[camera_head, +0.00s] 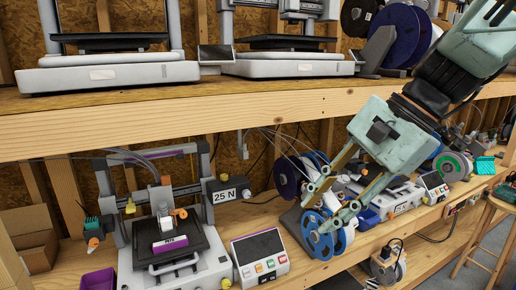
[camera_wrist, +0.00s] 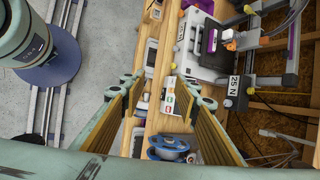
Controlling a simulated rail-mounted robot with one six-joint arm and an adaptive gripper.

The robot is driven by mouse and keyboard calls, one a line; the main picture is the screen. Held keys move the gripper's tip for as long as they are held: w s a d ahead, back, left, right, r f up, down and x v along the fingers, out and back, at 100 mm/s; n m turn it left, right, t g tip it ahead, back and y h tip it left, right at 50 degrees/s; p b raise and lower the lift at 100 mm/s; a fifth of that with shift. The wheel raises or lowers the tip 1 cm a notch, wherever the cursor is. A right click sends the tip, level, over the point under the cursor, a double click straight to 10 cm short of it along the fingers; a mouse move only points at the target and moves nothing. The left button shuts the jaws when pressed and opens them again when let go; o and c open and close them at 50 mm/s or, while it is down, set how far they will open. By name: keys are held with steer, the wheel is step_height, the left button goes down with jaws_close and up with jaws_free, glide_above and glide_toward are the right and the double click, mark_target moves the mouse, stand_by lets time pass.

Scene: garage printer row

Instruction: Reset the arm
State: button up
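My arm (camera_head: 390,135) reaches in from the upper right of the head view, slanting down to the left over the lower shelf. My gripper (camera_head: 326,208) is open, its two fingers apart with nothing between them. The fingertips are in front of a blue and white spool (camera_head: 322,240); whether they touch it I cannot tell. In the wrist view my gripper (camera_wrist: 167,88) also shows open, with the shelf edge and a small control panel (camera_wrist: 168,102) seen between and beyond the fingers.
A printer labelled 25 N (camera_head: 175,265) stands left on the lower shelf (camera_head: 320,268), with a purple-labelled item (camera_head: 170,243) on its bed. More printers stand on the upper shelf (camera_head: 200,112). A control box (camera_head: 262,258) stands left of the fingers. A stool (camera_head: 490,235) is at right.

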steer(key=s+d+n+h, duration=0.2)
steer(key=s+n, duration=0.2)
steer(key=s, duration=0.3)
steer(key=s+d+f+n+t+h, duration=0.1)
steer(key=s+d+n+h, duration=0.1)
steer(key=s, duration=0.5)
steer(key=s+d+f+n+t+h+b, duration=0.1)
steer(key=s+d+n+h, duration=0.1)
steer(key=s+n, duration=0.3)
steer(key=shift+s+d+f+n, duration=0.25)
steer(key=shift+s+d, duration=0.65)
steer(key=shift+s, duration=0.6)
